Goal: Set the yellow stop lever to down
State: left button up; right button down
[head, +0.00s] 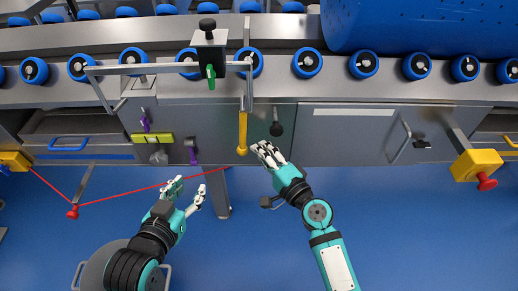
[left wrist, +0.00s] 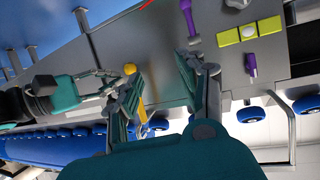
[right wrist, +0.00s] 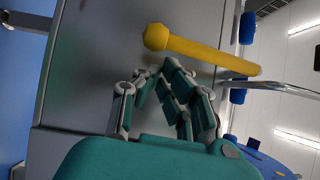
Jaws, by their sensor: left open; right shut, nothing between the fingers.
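The yellow stop lever (head: 242,132) is on the front of the grey conveyor, with its round knob toward the bottom of the head view. In the right wrist view the lever (right wrist: 205,53) lies just beyond my fingers. My right gripper (head: 263,150) is shut and empty, its fingertips just right of the knob; I cannot tell whether they touch it. My left gripper (head: 187,191) is open and empty, lower left of the lever and apart from it. The left wrist view shows the lever's knob (left wrist: 130,69) between my left fingers in the picture, farther away.
A black-knobbed lever (head: 276,128) hangs close right of the yellow one. Purple levers (head: 191,152) and a yellow-green block (head: 151,143) are to the left. A red cord (head: 140,187) crosses near my left gripper. Blue floor (head: 420,235) is clear at lower right.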

jog(key=shift+w+a, duration=0.1)
jog(key=shift+a, duration=0.3)
